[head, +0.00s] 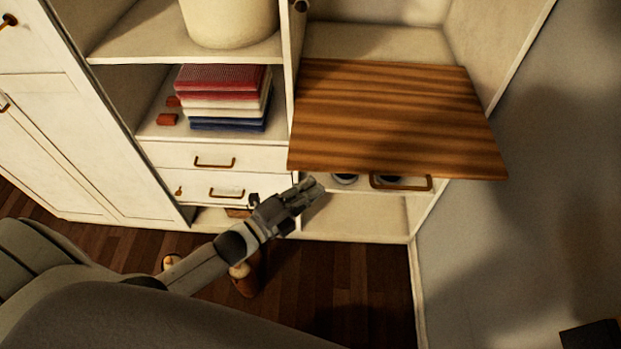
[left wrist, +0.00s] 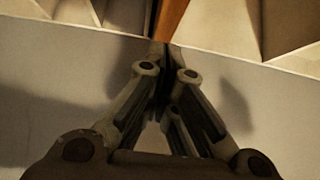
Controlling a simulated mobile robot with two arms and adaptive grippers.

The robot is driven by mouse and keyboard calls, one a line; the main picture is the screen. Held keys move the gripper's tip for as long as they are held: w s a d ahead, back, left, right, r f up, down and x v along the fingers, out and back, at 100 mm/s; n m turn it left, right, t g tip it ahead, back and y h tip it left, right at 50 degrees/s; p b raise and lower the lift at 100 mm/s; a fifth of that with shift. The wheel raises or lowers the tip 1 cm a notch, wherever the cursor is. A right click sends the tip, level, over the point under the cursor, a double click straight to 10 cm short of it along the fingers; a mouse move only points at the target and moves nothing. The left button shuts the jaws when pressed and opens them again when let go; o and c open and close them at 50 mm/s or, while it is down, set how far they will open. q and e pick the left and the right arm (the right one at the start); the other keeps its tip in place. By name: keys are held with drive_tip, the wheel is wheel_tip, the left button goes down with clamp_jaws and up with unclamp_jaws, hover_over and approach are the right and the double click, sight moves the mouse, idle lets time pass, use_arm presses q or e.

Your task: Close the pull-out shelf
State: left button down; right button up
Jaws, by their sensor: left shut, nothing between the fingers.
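The pull-out shelf (head: 395,120) is a striped wooden board in the right bay of the white cabinet. It sticks out past the cabinet front, with its front edge towards me. My left gripper (head: 316,188) is shut and empty, just below the shelf's front left corner in the picture. I cannot tell whether it touches the board. In the left wrist view the shut fingers (left wrist: 165,62) point at a narrow brown strip at the top, which may be the shelf's edge. My right gripper is not in view.
Left of the shelf are folded cloths (head: 225,95) and drawers with a handle (head: 214,162). A brown handle (head: 401,183) and dark round items show under the shelf. A pale basket (head: 229,22) stands above. A wall (head: 520,200) is on the right; open wooden floor (head: 350,285) lies in front.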

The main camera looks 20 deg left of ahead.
use_arm(q)
drive_tip(key=shift+w+a, duration=0.3)
drive_tip(key=shift+w, duration=0.6)
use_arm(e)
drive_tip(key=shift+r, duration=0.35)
